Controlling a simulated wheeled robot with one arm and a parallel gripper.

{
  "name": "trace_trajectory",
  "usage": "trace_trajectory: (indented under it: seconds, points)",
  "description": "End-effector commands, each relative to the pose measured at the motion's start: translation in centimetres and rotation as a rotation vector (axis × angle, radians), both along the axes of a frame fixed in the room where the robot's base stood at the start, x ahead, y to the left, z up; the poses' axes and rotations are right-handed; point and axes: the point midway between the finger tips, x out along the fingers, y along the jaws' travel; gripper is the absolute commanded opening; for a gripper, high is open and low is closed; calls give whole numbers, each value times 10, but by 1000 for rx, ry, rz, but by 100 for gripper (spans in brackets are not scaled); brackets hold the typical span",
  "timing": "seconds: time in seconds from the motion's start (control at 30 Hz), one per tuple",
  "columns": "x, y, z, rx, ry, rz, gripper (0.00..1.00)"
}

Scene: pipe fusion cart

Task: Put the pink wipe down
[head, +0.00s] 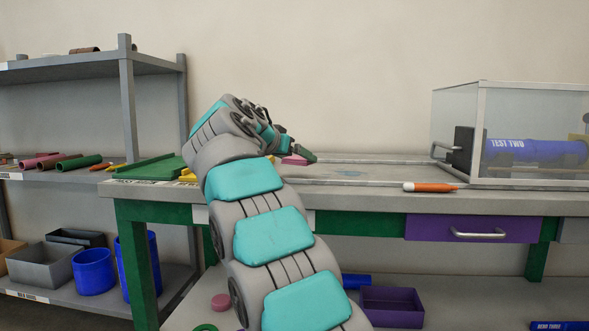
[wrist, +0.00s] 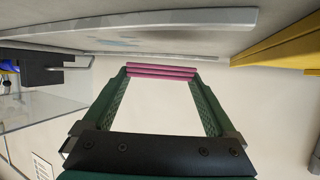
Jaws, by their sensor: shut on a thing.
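My gripper (head: 303,154) has green fingers and is over the back left part of the bench top (head: 340,194). It is shut on the pink wipe (head: 292,160), a small flat folded pad. In the wrist view the layered pink wipe (wrist: 161,71) spans the gap between the two fingertips of my gripper (wrist: 162,76). The wipe is close to the bench top. I cannot tell whether it touches it. My arm hides part of the bench to the left.
A green tray (head: 150,168) lies at the bench's left end. A clear case (head: 458,110) with a blue pipe (head: 535,152) stands at the right. An orange marker (head: 430,187) lies near the front edge. The bench middle is mostly clear. Shelves (head: 85,68) stand left.

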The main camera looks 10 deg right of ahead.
Motion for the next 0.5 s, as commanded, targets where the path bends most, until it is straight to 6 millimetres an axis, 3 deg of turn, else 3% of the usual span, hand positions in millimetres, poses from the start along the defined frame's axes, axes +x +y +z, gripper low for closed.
trace_trajectory:
  seconds: [0.5]
  points:
    - [3,1,-26,-3,2,2,32]
